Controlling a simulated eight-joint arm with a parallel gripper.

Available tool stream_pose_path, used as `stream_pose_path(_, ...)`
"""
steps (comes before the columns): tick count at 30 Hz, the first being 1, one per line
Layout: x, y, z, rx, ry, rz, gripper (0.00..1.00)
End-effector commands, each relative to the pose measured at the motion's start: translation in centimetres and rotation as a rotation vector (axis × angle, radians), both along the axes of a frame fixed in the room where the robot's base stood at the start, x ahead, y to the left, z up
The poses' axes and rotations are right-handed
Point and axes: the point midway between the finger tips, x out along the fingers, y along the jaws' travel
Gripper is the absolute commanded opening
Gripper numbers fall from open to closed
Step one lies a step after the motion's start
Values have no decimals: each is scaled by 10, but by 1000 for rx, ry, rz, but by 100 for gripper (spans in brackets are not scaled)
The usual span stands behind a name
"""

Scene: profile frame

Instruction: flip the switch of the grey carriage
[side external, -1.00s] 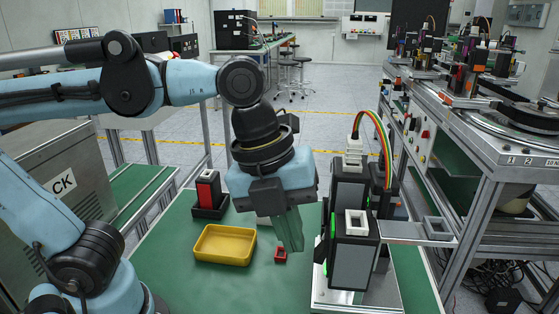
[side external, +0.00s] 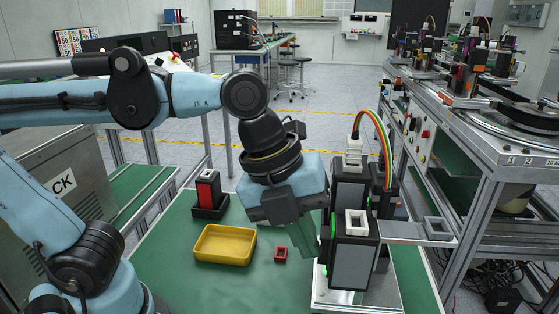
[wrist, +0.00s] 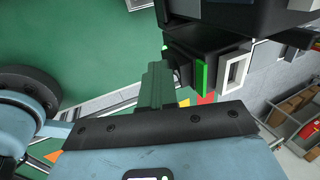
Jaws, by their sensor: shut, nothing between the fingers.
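The carriage, a black block with grey panels (side external: 354,265) and a white square-framed socket on top, stands upright on a pale metal base. A bright green strip runs along its left side. In the wrist view the black block with a green strip (wrist: 200,78) and the white frame are to the right of my fingers. My gripper (side external: 309,255) points down with its green fingers shut and empty, just left of the carriage. Its fingers also show in the wrist view (wrist: 154,68), close to the block. I cannot tell whether they touch. I cannot clearly make out a switch.
A yellow tray (side external: 225,262) and a small red square piece (side external: 281,254) lie on the green table left of my gripper. A red block in a black holder (side external: 208,197) stands behind. A taller module with rainbow cable (side external: 353,150) rises behind the carriage.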

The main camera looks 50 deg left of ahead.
Motion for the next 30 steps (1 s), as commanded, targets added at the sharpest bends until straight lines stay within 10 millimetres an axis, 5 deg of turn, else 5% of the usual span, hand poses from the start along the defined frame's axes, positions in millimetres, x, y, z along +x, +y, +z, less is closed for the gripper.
stream_pose_path(30, -1, 0, -11, -38, -37, -1, 0)
